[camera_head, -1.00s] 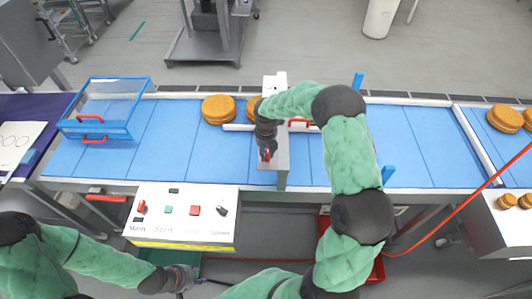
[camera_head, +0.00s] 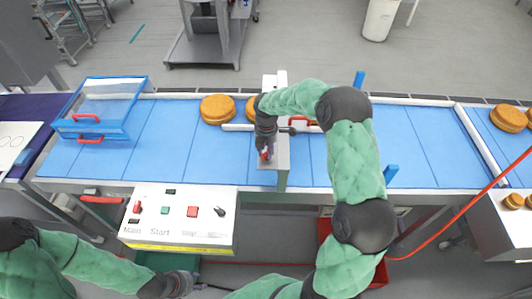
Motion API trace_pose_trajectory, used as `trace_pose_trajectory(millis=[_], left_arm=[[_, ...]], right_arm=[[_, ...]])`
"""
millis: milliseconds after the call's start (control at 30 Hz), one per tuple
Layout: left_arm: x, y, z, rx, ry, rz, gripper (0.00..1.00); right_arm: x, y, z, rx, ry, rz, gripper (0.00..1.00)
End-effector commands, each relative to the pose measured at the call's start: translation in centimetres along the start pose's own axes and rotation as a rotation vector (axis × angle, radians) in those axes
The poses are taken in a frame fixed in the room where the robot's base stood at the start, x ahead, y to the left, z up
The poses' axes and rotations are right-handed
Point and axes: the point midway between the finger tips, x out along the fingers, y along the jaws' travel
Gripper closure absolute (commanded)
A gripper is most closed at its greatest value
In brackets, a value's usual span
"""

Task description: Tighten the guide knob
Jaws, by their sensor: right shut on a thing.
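The guide knob, a small red piece (camera_head: 266,156), shows at the tip of my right gripper (camera_head: 266,152), on the grey metal bracket (camera_head: 283,158) that stands over the belt. My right gripper comes down from above and is shut on the knob; its fingers and arm hide much of it. A pale guide rail (camera_head: 237,128) runs along the belt behind the bracket. My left gripper (camera_head: 190,285) is low at the bottom, below the control box; its fingers are too small and dark to tell open from shut.
The blue conveyor belt (camera_head: 180,150) carries round filled cakes (camera_head: 217,108) behind the bracket. A blue clear-topped guard (camera_head: 95,108) stands at the left. The white control box (camera_head: 180,218) is in front of the belt. A red cable (camera_head: 450,215) crosses at the right.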

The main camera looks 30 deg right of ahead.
Motion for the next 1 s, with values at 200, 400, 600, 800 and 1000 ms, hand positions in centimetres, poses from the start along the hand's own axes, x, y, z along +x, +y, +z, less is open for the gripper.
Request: trace_pose_trajectory(millis=[200, 400, 600, 800, 1000], left_arm=[[1.0, -0.3, 0.0, 0.0, 0.0, 0.0, 0.6], [1.6, -0.6, -0.1, 0.0, 0.0, 0.0, 0.6], [2.1, -0.8, -0.1, 0.0, 0.0, 0.0, 0.6], [2.4, -0.8, -0.1, 0.0, 0.0, 0.0, 0.6], [2.5, -0.9, -0.1, 0.0, 0.0, 0.0, 0.6]], right_arm=[[0.3, 0.0, 0.1, 0.206, 0.001, -0.001, 1.0], [0.2, -0.1, 0.2, 0.385, 0.0, -0.002, 1.0], [0.2, -0.1, 0.3, 0.532, 0.0, -0.002, 1.0], [0.2, -0.2, 0.3, 0.633, 0.0, -0.002, 1.0], [0.2, -0.2, 0.3, 0.687, 0.0, -0.003, 1.0]])
